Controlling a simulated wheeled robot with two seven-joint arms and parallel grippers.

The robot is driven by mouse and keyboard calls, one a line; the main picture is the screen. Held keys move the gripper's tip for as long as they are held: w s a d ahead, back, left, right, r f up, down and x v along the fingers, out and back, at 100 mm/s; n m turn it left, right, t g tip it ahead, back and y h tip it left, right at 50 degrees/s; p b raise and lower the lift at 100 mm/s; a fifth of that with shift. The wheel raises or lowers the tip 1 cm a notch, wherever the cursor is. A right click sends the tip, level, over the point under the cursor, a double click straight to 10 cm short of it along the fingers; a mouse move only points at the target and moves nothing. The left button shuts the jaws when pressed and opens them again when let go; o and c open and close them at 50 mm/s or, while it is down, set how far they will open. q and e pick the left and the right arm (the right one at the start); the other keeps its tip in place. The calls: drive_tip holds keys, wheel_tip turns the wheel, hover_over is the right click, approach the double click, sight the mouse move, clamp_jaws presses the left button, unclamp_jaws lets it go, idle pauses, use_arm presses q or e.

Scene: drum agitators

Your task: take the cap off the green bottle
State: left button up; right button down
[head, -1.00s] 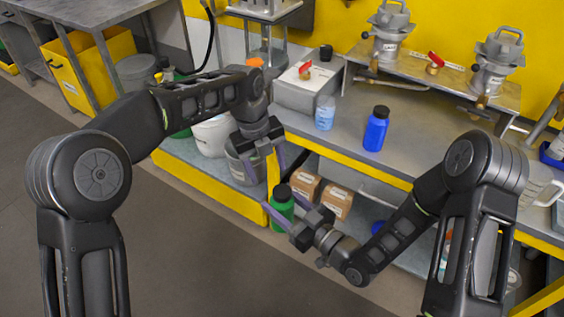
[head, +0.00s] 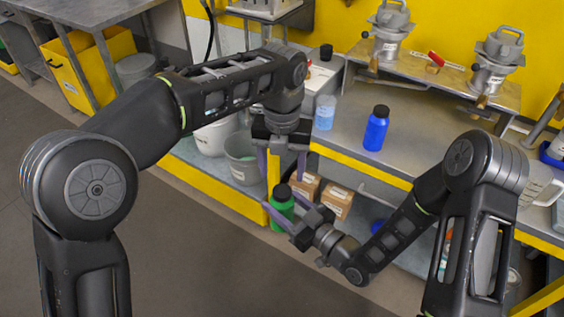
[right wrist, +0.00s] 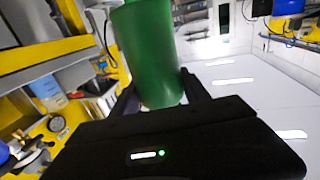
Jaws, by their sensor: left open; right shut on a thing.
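The green bottle (head: 281,211) is upright in the head view, with a black cap (head: 282,192) on top. My right gripper (head: 279,216) is shut on the bottle's body, coming from the lower right, and holds it in front of the bench. The bottle's green body (right wrist: 152,55) also shows between the fingers in the right wrist view, where its cap is out of frame. My left gripper (head: 281,171) is open and points down just above the cap. Its fingers are spread to either side; I cannot tell whether either touches the cap.
A blue bottle (head: 376,128) and a clear bottle with blue liquid (head: 324,113) stand on the bench (head: 350,148). Cardboard boxes (head: 337,203) sit on the shelf below. A grey bucket (head: 241,160) stands left of my left gripper. The floor at front left is clear.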

sight(282, 190)
use_arm(q)
wheel_tip(282, 190, down, 6)
drive_tip(key=shift+f, duration=0.2)
drive_tip(key=shift+c, duration=0.4)
clamp_jaws()
idle(0.4)
